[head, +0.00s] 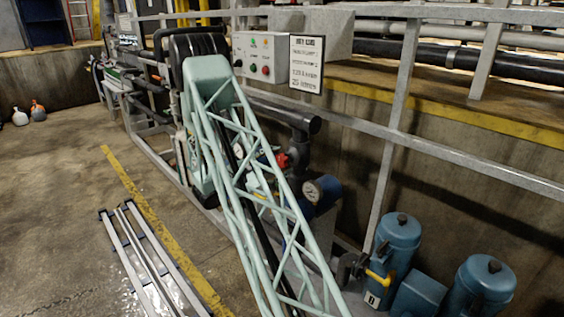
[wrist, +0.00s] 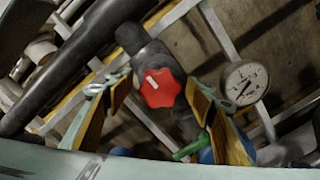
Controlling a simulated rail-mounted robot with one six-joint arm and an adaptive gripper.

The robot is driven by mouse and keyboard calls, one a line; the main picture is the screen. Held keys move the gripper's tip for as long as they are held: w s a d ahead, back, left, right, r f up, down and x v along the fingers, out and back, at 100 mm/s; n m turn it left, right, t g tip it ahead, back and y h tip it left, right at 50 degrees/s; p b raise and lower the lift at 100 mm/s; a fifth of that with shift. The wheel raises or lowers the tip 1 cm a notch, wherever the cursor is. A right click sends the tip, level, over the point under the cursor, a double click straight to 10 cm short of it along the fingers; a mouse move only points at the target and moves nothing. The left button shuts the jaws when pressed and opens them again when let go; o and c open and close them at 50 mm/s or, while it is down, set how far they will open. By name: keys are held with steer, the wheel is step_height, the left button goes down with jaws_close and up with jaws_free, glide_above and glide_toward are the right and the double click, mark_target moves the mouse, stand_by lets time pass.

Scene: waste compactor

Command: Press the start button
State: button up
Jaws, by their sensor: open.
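In the head view a grey control box (head: 243,48) on the railing carries small round buttons, among them a green button (head: 253,67) and a red button (head: 265,70). Their labels are too small to read. In the wrist view my gripper (wrist: 158,84) is open, its two yellow-sided fingers apart with nothing held. A red star-shaped valve knob (wrist: 162,88) shows between and beyond the fingers. No button is seen in the wrist view. In the head view my lattice arm hides the gripper.
A white sign (head: 307,64) hangs right of the box. A pressure gauge (wrist: 245,82) and a dark pipe (wrist: 75,65) lie near the knob. Grey railings (head: 440,153) cross the right side. Blue tanks (head: 398,240) stand at lower right.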

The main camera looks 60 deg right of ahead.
steer(key=v, duration=1.1)
steer(key=shift+r, duration=0.1)
stand_by(0.7)
steer(key=s+a+r+m+g+y, duration=0.2)
steer(key=s+a+r+m+y, duration=0.4)
steer(key=s+a+r, duration=1.1)
steer(key=s+a+r+t+y, duration=0.2)
steer(key=s+a+t+y, duration=0.1)
steer(key=a, duration=0.9)
steer(key=s+a+r+t+y, duration=0.2)
steer(key=s+a, duration=0.5)
steer(key=a, duration=0.6)
steer(key=s+a+r+t+y, duration=0.3)
steer(key=s+a+t+y, duration=0.2)
steer(key=a, duration=0.8)
steer(key=shift+s+y, duration=0.6)
steer(key=shift+y, duration=0.2)
steer(key=shift+r, duration=0.1)
